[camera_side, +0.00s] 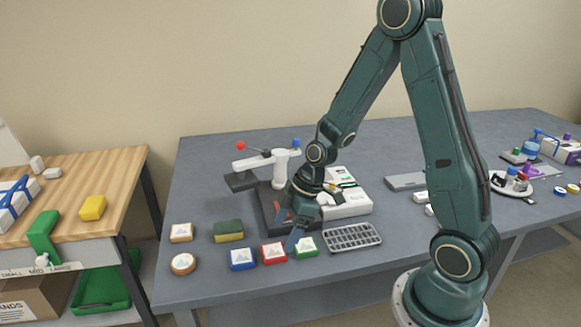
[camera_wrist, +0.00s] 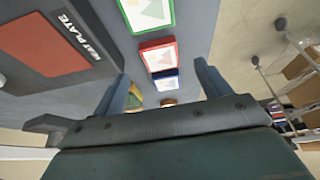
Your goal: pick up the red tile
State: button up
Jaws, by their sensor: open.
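The red tile (camera_side: 273,253) is a small block with a red rim and a white top bearing a pale picture. It lies on the grey table between the blue tile (camera_side: 242,259) and the green tile (camera_side: 306,247). My gripper (camera_side: 287,232) is open and empty, tilted down just above and behind the red and green tiles. In the wrist view the red tile (camera_wrist: 158,55) shows beyond and between the two fingers, apart from them. The blue tile (camera_wrist: 165,78) and green tile (camera_wrist: 148,12) also show there.
The heat plate (camera_wrist: 40,45) lies beside the tile row, under the white press (camera_side: 280,168). A sponge (camera_side: 228,231), two wooden blocks and a metal rack (camera_side: 352,237) stand nearby. A wooden bench (camera_side: 60,190) is at left. The table's front edge is close to the tiles.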

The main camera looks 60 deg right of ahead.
aim_at(275, 250)
jog(key=shift+w+f, duration=0.1)
jog(key=shift+f, duration=0.1)
jog(key=shift+x, duration=2.55)
jog(key=shift+a, duration=0.1)
jog(key=shift+c, duration=0.3)
jog(key=c, duration=1.1)
